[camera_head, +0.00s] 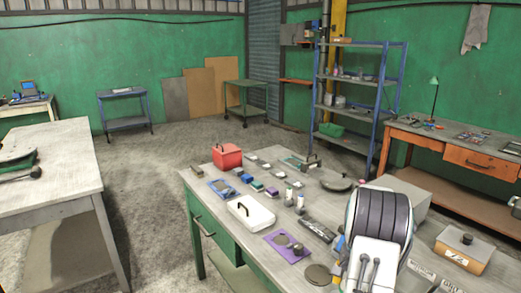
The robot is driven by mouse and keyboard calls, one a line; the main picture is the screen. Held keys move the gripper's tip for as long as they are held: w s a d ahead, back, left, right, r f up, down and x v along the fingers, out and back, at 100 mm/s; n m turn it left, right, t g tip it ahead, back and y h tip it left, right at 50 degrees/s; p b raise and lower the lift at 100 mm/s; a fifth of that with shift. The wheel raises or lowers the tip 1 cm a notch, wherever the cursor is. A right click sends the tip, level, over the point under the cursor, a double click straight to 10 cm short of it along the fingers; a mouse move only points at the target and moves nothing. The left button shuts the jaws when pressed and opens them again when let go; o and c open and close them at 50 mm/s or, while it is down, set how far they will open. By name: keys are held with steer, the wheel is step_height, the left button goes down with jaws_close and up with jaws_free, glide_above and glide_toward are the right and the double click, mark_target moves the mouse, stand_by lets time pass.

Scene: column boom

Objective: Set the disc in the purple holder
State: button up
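The purple holder (272,238) is a flat plate lying on the green-sided workbench, near its front edge. Two round dark shapes show on it; I cannot tell whether they are recesses or parts lying there. A flat dark olive-grey disc (318,274) lies on the bench just to the right of the holder and nearer to me, apart from it. A white and black ribbed part of my own body stands at the lower right and hides some of the bench. I cannot make out my gripper's fingers.
A white case (251,211) stands left of the holder, with a blue tray (222,189) and a red box (227,156) beyond. Small bottles (289,197) and a dark long tool (319,230) lie behind the holder. A tan box (464,248) is at right.

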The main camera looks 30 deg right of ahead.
steer(key=w+a+n, duration=0.1)
steer(key=w+a, duration=0.1)
steer(key=w+a+n, duration=0.1)
steer(key=w+a, duration=0.1)
steer(key=w+a+f+n, duration=0.1)
steer(key=w+a, duration=0.1)
steer(key=shift+w+a, duration=0.15)
steer(key=shift+w, duration=0.05)
steer(key=w+a+f+n, duration=0.1)
steer(key=w+a+n, duration=0.2)
steer(key=a, duration=0.6)
steer(key=w+a+f+n, duration=0.1)
steer(key=w+a+n, duration=0.2)
steer(key=a, duration=0.7)
steer(key=w+a+f+n, duration=0.2)
steer(key=w+a+n, duration=0.1)
steer(key=a, duration=0.7)
steer(key=shift+w+a+n, duration=0.2)
steer(key=shift+w+n, duration=0.1)
steer(key=shift+n, duration=0.5)
